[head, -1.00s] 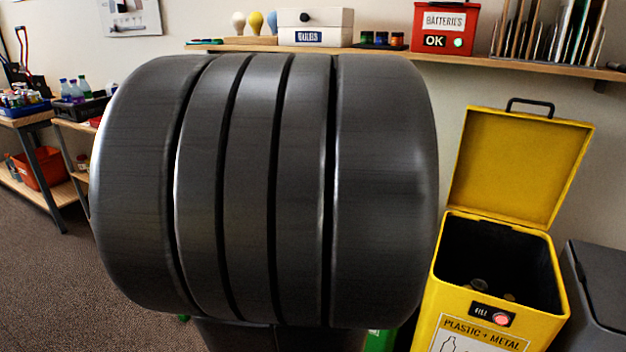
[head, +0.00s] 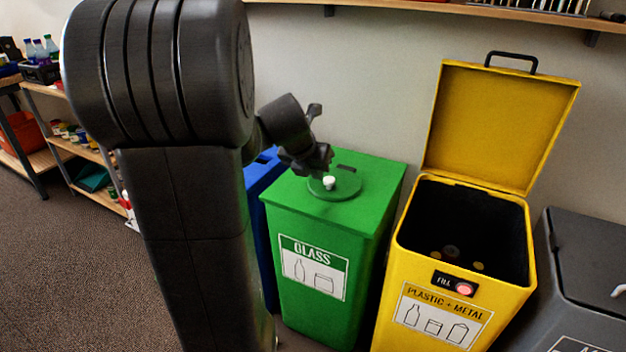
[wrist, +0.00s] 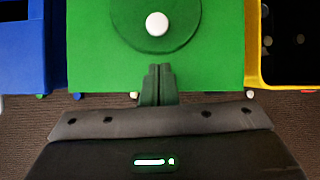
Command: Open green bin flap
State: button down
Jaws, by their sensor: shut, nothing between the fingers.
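The green bin (head: 335,240) has a GLASS label on its front. Its round green flap (head: 348,187) lies flat in the top and carries a white knob (head: 329,183). My gripper (head: 322,165) is above the flap, close to the knob, and looks empty. In the wrist view, the flap (wrist: 185,38) and its white knob (wrist: 157,24) are ahead of my gripper (wrist: 157,70), whose fingers are together. The knob is apart from the fingertips in that view.
A yellow bin (head: 412,243) with its lid (head: 500,125) raised stands on the right. A grey bin (head: 590,275) is beyond it. A blue bin (head: 262,180) is on the left, partly behind my arm. A wall shelf (head: 440,10) runs above.

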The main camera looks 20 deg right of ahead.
aim_at(328, 193)
jog(key=b+x, duration=0.3)
jog(key=x, duration=0.6)
jog(key=shift+a+r, duration=0.1)
